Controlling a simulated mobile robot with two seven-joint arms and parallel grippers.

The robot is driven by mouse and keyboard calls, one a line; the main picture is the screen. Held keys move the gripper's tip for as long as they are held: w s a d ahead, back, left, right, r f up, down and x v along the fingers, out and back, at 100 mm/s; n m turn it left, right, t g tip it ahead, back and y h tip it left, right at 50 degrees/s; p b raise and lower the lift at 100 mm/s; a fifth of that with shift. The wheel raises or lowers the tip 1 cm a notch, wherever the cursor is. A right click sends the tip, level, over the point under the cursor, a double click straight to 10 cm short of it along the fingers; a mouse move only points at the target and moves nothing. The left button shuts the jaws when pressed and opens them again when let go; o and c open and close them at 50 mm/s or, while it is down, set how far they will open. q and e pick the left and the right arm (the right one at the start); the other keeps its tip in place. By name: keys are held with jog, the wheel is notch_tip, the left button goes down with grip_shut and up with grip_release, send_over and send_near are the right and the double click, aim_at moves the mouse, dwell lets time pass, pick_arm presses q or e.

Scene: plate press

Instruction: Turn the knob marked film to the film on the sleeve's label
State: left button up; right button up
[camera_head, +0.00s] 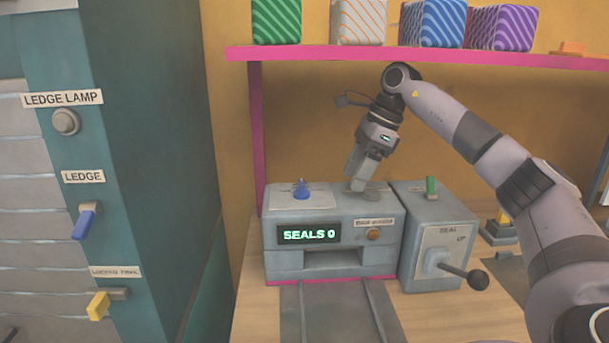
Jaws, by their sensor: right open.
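The grey press (268,232) stands on the wooden counter, with a green display reading "SEALS 0". A blue knob (302,189) sits on the left of its top, on a pale plate whose markings are too small to read. My right gripper (361,184) points down over the right of the press top. It is open, its fingers close to a grey round part (376,190) there; I cannot tell whether they touch it. No knob readably marked film shows, and I cannot make out the sleeve or its label. My left gripper is out of view.
Right of the press, a grey box (440,214) marked "SEAL" and "UP" carries a black-ball lever (477,279) and a green piece (431,186). A pink shelf (400,55) with striped boxes runs above. A teal cabinet (155,190) with labelled switches stands left.

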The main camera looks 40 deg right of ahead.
aim_at(302, 182)
jog(key=w+a, duration=0.4)
jog(key=a, duration=0.1)
jog(key=w+a+p, duration=0.1)
jog(key=w+a, duration=0.1)
jog(key=shift+w+a+r, duration=0.1)
jog(key=shift+w+a, duration=0.15)
jog(key=shift+a, duration=0.1)
jog(key=shift+w+a, duration=0.15)
jog(key=shift+a, duration=0.05)
jog(key=shift+f, duration=0.65)
jog(key=shift+a, duration=0.1)
jog(key=shift+c, duration=0.3)
jog(key=c, duration=1)
